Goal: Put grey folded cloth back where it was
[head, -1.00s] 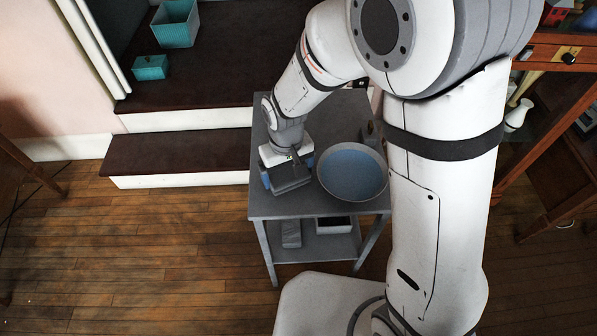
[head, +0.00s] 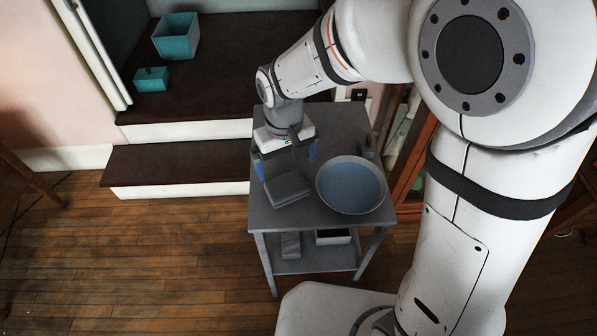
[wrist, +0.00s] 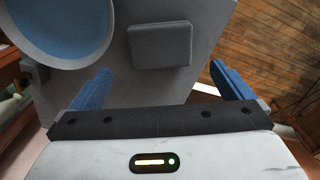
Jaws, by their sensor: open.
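The grey folded cloth (head: 287,188) lies flat on the top of the small grey table (head: 262,216), left of a wide bowl. In the wrist view the cloth (wrist: 160,44) shows whole, beyond the fingertips and apart from them. My gripper (head: 286,162) is above the table behind the cloth, with its blue fingers spread and nothing between them. In the wrist view my gripper (wrist: 162,85) is open wider than the cloth.
The wide bowl (head: 350,186) with a blue inside stands right of the cloth. A small dark item (head: 369,146) stands behind it. A grey item (head: 291,245) and a box (head: 333,237) sit on the lower shelf. Teal containers (head: 176,36) stand on the dark step.

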